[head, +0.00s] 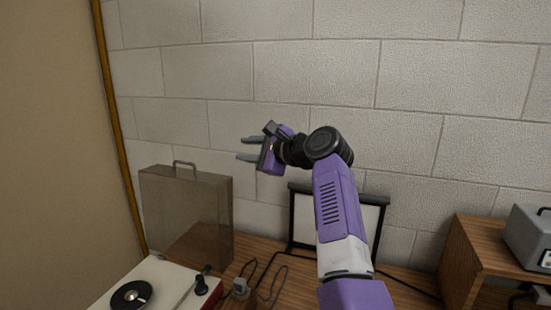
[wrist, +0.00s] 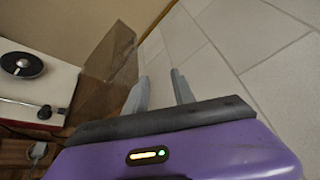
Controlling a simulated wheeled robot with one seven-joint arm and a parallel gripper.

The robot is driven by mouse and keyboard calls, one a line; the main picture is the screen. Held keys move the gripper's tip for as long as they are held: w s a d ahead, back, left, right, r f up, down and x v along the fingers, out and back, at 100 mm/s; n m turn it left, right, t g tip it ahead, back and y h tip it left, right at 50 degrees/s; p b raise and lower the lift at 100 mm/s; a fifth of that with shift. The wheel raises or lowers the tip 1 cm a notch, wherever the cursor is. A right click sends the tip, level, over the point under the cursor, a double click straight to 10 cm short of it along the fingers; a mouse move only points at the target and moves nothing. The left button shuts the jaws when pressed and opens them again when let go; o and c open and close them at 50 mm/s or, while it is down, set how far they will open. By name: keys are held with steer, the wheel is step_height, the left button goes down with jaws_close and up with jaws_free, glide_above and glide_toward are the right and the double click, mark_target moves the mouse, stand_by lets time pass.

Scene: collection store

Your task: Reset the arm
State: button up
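My gripper (head: 247,149) is in the middle of the head view, raised above the table in front of the block wall. It points to the left. Its two grey fingers are apart with nothing between them. The wrist view shows the same open fingers (wrist: 162,90) with the bare wall beyond their tips. My purple arm reaches up from the bottom of the head view to the gripper.
A record player (head: 160,287) and a brown translucent case (head: 186,215) stand on the wooden table (head: 262,252) at left. A black-framed panel (head: 302,222) is behind my arm. A wooden box (head: 480,246) bearing a grey device (head: 528,238) is at right. Cables lie on the table.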

steer(key=d+f+n+t+h, duration=0.3)
steer(key=d+f+t+h, duration=0.3)
steer(key=d, duration=0.5)
steer(key=s+d+f+n+t+h+b, duration=0.1)
steer(key=s+d+f+n, duration=0.2)
steer(key=s+d+f, duration=0.4)
steer(key=s+d+f+n+t+h, duration=0.15)
steer(key=s+d+f, duration=0.25)
steer(key=s+f, duration=0.45)
steer(key=s+d+f+n+g+h, duration=0.1)
steer(key=s+f+n, duration=0.1)
steer(key=s, duration=1.5)
steer(key=s+d+f+n+g+b, duration=0.1)
steer(key=s+f, duration=0.4)
steer(key=s, duration=1.1)
steer(key=s+d+f+n+g+h+b, duration=0.1)
steer(key=s+d+f+n+g, duration=0.1)
steer(key=s, duration=1.5)
step_height(320, 180, down, 2)
steer(key=d+n, duration=0.1)
steer(key=n, duration=0.1)
steer(key=shift+s+n+h, duration=0.3)
steer(key=shift+n+h, duration=0.05)
